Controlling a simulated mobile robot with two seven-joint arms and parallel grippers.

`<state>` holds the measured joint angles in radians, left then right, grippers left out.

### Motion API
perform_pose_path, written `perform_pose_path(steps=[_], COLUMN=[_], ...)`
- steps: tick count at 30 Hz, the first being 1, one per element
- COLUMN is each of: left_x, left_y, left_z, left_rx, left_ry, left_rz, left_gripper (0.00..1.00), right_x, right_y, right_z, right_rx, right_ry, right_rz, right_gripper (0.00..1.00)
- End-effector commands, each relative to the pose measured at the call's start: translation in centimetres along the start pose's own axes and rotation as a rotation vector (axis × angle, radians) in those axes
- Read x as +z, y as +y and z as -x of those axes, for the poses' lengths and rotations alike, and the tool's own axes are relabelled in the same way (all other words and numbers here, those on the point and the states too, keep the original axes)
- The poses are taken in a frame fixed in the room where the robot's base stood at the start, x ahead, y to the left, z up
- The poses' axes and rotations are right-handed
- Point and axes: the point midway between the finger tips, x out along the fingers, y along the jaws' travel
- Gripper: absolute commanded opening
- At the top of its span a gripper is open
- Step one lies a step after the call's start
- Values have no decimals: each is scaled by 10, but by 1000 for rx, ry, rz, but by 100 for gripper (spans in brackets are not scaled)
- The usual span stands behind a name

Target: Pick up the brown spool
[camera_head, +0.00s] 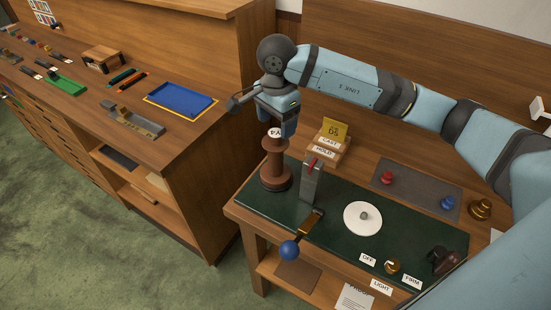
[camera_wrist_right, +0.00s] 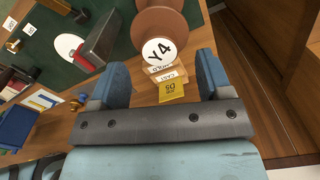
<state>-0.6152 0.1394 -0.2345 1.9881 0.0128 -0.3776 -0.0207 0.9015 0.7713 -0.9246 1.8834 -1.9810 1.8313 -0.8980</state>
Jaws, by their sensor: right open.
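The brown spool (camera_head: 275,165) stands upright at the left back corner of the dark green bench top. A white round label sits on its top; the wrist view shows the spool (camera_wrist_right: 165,22) beyond the fingertips. My right gripper (camera_head: 281,127) is directly above the spool, pointing down. In the wrist view its two blue fingers (camera_wrist_right: 160,78) are wide apart with nothing gripped between them. The near finger hides part of the label in the head view. Whether the fingertips reach below the spool's top is unclear. My left gripper is out of view.
A grey metal post (camera_head: 312,180) stands close right of the spool. A wooden block with cards (camera_head: 327,145) is just behind. A white disc (camera_head: 363,218) and a blue-knobbed lever (camera_head: 290,249) are nearer. The wooden cabinet (camera_head: 205,165) rises at left.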

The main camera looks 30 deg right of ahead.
Motion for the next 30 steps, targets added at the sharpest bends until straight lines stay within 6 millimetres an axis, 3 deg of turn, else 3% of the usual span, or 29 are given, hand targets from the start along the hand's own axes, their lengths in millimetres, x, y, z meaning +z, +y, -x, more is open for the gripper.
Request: perform_pose_path(steps=[7, 16, 25, 30], left_x=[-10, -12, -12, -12], left_y=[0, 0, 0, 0], left_z=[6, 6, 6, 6], left_rx=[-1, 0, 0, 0], left_ry=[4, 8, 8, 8], left_rz=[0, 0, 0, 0], left_gripper=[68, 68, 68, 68], right_x=[3, 3, 3, 3], right_y=[0, 0, 0, 0], right_z=[-35, -40, -40, -39], right_rx=[3, 1, 1, 0], right_ry=[-1, -1, -1, -1], right_rz=[0, 0, 0, 0], right_gripper=[72, 72, 3, 1])
